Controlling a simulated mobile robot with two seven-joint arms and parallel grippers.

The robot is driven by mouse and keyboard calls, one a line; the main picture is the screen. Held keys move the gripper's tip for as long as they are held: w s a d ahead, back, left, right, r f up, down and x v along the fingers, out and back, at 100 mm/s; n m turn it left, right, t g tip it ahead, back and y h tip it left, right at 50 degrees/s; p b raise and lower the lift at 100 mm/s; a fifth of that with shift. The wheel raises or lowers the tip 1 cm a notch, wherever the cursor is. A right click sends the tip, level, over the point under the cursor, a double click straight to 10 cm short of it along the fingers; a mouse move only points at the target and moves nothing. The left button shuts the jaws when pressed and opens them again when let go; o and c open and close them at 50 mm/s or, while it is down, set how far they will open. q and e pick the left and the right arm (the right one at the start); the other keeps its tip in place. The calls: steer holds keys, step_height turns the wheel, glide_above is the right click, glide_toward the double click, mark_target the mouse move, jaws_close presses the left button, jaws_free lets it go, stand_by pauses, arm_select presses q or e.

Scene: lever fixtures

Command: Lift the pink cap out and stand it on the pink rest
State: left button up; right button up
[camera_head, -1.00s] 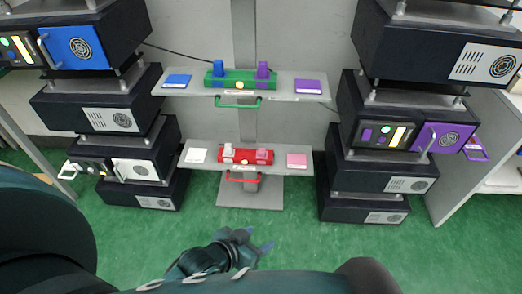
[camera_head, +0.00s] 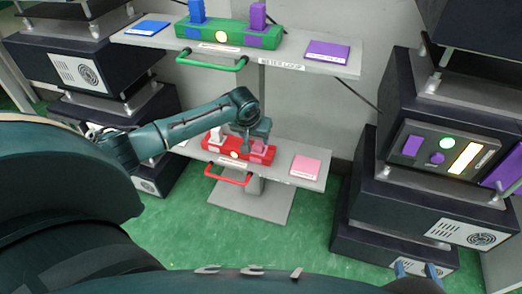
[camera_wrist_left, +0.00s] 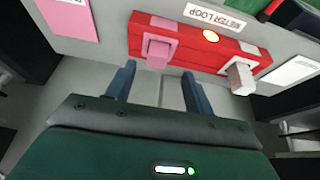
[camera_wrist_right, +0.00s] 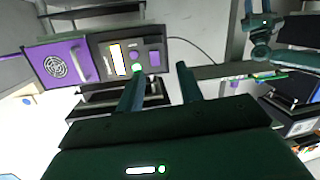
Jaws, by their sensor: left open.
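The pink cap (camera_head: 259,146) stands on the right part of the red block (camera_head: 226,149) on the lower shelf. In the left wrist view the pink cap (camera_wrist_left: 158,51) shows just beyond the fingertips, lined up with the gap between them. My left gripper (camera_wrist_left: 159,72) is open and empty; in the head view its hand (camera_head: 247,135) is over the block and partly hides the cap. The pink rest (camera_head: 306,166) is a bare flat pad right of the block; it also shows in the left wrist view (camera_wrist_left: 68,17). My right gripper (camera_wrist_right: 158,75) is open, apart from these things.
A white cap (camera_head: 215,133) stands on the block's left part. A red handle (camera_head: 228,177) sticks out in front of the lower shelf. Above is a shelf with a green block (camera_head: 228,34) and green handle (camera_head: 212,64). Dark cabinets (camera_head: 430,150) stand at right.

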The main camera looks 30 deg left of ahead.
mark_target(258, 143)
arm_select(q)
steer(key=b+x, duration=0.2)
steer(key=x, duration=0.2)
steer(key=shift+w+d+f, duration=0.1)
steer(key=shift+w, duration=0.05)
steer(key=shift+w+f, duration=0.2)
steer(key=shift+f, duration=0.2)
arm_select(e)
steer(key=shift+a+r+n+t+y, duration=0.1)
steer(key=shift+a+n+t+y, duration=0.35)
steer(key=shift+n+t+y, duration=0.35)
arm_select(q)
steer(key=shift+c, duration=0.4)
steer(key=c, duration=1)
arm_select(e)
steer(key=shift+w, duration=0.1)
arm_select(q)
steer(key=shift+r, duration=0.1)
